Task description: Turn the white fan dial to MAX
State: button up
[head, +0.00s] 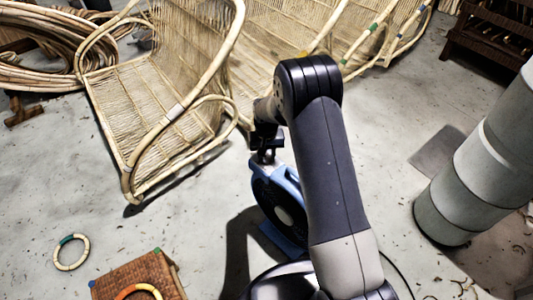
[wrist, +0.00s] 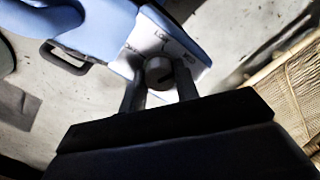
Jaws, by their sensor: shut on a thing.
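The blue fan (head: 262,187) stands on the floor, partly hidden behind my arm. In the wrist view its blue body (wrist: 95,22) carries a pale control panel (wrist: 198,62) with small dark markings; one seems to read LOW, but they are blurred. In the head view my gripper (head: 266,155) is at the fan's top.
Rattan chairs (head: 150,95) stand close behind the fan. A wicker box (head: 140,278) and a rattan ring (head: 71,252) are at lower left. A grey cylinder (head: 470,185) stands at right. Bare floor lies between my arm and the cylinder.

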aim_at(267, 156)
jog(key=m, duration=0.7)
jog(key=shift+p, duration=0.4)
jog(key=m, duration=0.6)
jog(key=shift+m, duration=0.4)
jog(key=o, duration=1)
notch_tip(267, 156, up, 11)
jog(key=p, duration=0.3)
jog(key=shift+f, duration=0.1)
